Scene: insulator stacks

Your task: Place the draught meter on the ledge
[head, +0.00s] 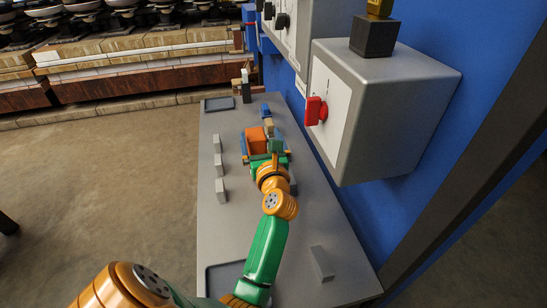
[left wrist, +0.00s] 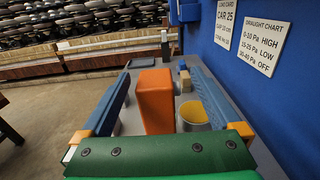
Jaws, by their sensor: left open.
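An orange box-shaped object (head: 256,140), perhaps the draught meter, stands upright on the long grey ledge (head: 241,235). It also shows in the left wrist view (left wrist: 155,100). My left gripper (head: 262,139) is open above the ledge, and its blue fingers (left wrist: 157,76) lie on either side of the orange object, with visible gaps. A grey cylinder with a yellow top (left wrist: 193,115) stands to the right of the orange object, also between the fingers. No readable label shows on the orange object. My right gripper is out of view.
Several small grey blocks (head: 220,189) line the ledge's left side. A grey cabinet with a red switch (head: 316,111) juts from the blue wall on the right. Dark trays (head: 219,104) sit at both ends. Insulator stacks (head: 120,20) stand at the back.

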